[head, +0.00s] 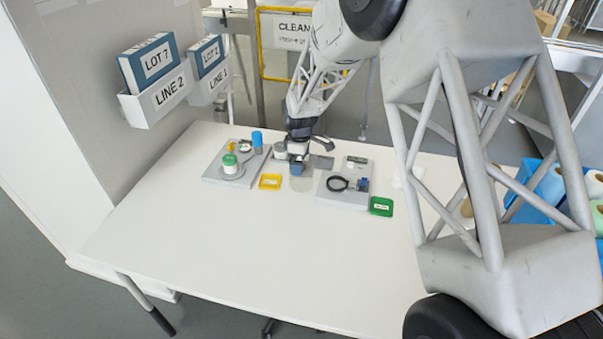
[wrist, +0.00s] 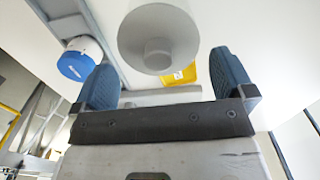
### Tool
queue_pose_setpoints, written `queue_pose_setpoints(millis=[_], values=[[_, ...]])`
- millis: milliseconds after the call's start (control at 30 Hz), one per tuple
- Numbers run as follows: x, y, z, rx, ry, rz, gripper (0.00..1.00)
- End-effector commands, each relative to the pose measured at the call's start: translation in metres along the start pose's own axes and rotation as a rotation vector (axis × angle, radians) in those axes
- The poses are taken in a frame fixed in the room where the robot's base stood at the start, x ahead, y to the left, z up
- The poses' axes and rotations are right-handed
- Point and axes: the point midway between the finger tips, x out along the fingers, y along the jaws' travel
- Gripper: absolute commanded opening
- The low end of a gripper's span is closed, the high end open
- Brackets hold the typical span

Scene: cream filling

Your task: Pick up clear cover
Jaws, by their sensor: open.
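My gripper (head: 297,170) points down over the back middle of the white table. In the wrist view its two blue fingers (wrist: 166,88) stand wide apart, with nothing visibly clamped. A faint see-through shape (head: 303,186) shows on the table just below and in front of the gripper; it looks like the clear cover, but its outline is hard to make out. A grey round piece with a small stub (wrist: 158,30) lies beyond the fingers. A pale band (wrist: 160,97) crosses between the fingers; I cannot tell what it belongs to.
A left grey board (head: 213,177) carries a green-lidded jar (head: 230,163) and a blue-capped container (head: 257,138). A yellow tray (head: 270,182) lies beside it. A right board (head: 334,199) holds a black ring (head: 337,184), near a green tray (head: 381,206). The front table is clear.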

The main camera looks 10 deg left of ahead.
Motion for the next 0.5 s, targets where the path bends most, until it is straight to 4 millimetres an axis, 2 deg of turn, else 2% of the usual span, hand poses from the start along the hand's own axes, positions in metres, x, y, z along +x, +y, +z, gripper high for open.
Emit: queue_pose_setpoints(millis=[500], values=[[0.048,0.001,0.004,0.000,0.000,-0.001,1.00]])
